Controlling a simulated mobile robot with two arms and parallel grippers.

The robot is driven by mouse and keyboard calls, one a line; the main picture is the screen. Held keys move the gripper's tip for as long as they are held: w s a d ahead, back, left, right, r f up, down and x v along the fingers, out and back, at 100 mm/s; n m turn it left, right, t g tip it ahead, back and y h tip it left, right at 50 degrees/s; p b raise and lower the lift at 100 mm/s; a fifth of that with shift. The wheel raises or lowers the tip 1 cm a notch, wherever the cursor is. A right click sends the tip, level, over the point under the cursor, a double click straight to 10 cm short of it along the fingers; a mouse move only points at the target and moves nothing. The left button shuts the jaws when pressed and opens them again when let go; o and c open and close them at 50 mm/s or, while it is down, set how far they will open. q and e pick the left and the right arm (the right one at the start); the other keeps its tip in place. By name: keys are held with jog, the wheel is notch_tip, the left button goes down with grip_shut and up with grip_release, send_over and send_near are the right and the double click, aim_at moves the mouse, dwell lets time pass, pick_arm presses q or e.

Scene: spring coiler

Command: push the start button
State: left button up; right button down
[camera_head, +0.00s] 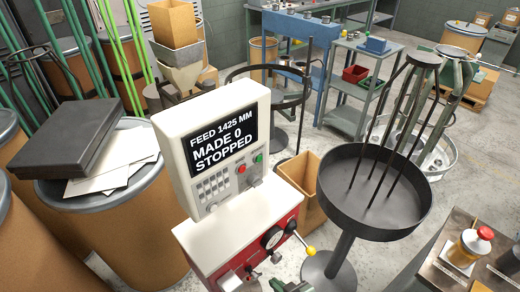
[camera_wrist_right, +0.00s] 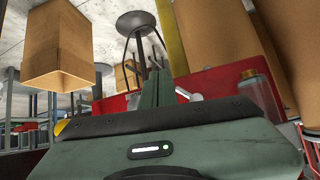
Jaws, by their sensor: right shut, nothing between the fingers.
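The coiler's cream control panel (camera_head: 215,150) faces me in the head view. Its screen (camera_head: 220,140) reads "FEED 1425 MM, MADE 0, STOPPED". A green button (camera_head: 258,159), which looks like the start button, sits below the screen on the right, and a red button (camera_head: 241,169) is to its left. My right gripper (camera_head: 288,286) shows only partly at the bottom edge, low in front of the red machine body and well below the buttons. In the right wrist view its fingers (camera_wrist_right: 157,82) are shut and empty, with red machine surface behind. My left gripper is out of view.
A yellow-knobbed lever (camera_head: 310,250) sticks out from the red body (camera_head: 255,245). A round dark tray on a stand (camera_head: 375,190) is to the right, and a cardboard box (camera_head: 300,185) stands behind. Drums with papers (camera_head: 110,180) are on the left.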

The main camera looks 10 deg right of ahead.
jog(key=w+a+r+t+y+p, duration=0.1)
jog(key=w+a+r+t+p, duration=0.1)
jog(key=r, duration=0.9)
jog(key=w+a+r+t+y+p, duration=0.1)
jog(key=w+a+r+t+p, duration=0.1)
jog(key=r, duration=0.9)
jog(key=m+t+h, duration=0.2)
jog(key=m+t, duration=0.1)
jog(key=t, duration=0.5)
send_near(259, 159)
jog(key=d+m+h, duration=0.1)
jog(key=h, duration=0.1)
jog(key=s+d+r+m+t+h, duration=0.1)
jog(key=d+m+h, duration=0.1)
jog(key=s+d+r+m+t+h, duration=0.1)
jog(key=h, duration=0.1)
jog(key=shift+s+d+h, duration=0.15)
jog(key=shift+d+h, duration=0.15)
jog(key=shift+h, duration=0.1)
jog(key=w+a+b, duration=0.2)
jog(key=w+a, duration=0.2)
jog(key=w, duration=0.3)
jog(key=shift+w+a, duration=0.25)
jog(key=shift+w, duration=0.1)
jog(key=shift+w, duration=0.1)
